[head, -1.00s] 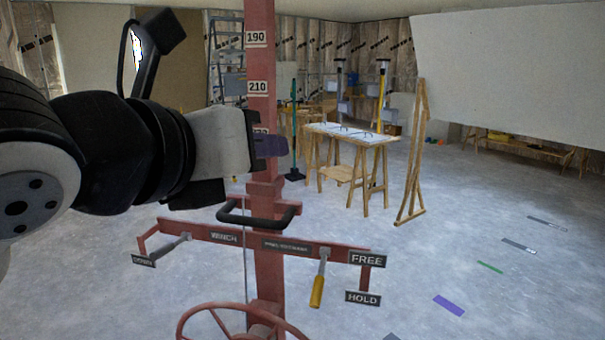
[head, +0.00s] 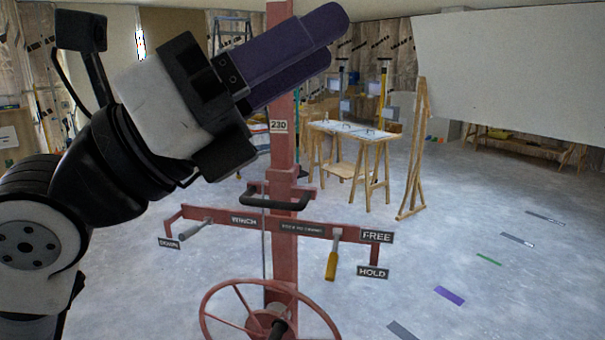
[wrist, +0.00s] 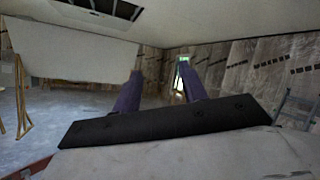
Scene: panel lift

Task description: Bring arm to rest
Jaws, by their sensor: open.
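My gripper (head: 328,43) is raised at the upper middle of the head view, in front of the red mast (head: 283,240). Its purple fingers point up and to the right and hold nothing. In the wrist view the two purple fingers of my gripper (wrist: 157,92) stand apart with the room visible between them. The black handle (head: 273,203) on the mast is below my gripper and apart from it. The lever with the yellow grip (head: 331,265) hangs down from the crossbar (head: 245,221). The red handwheel (head: 270,318) is at the bottom.
A trestle table (head: 355,131) stands behind the mast. A large white panel (head: 510,75) fills the upper right, with a wooden stand (head: 415,155) at its left end. A stepladder (head: 232,38) is partly hidden behind my gripper. The floor at right is mostly clear.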

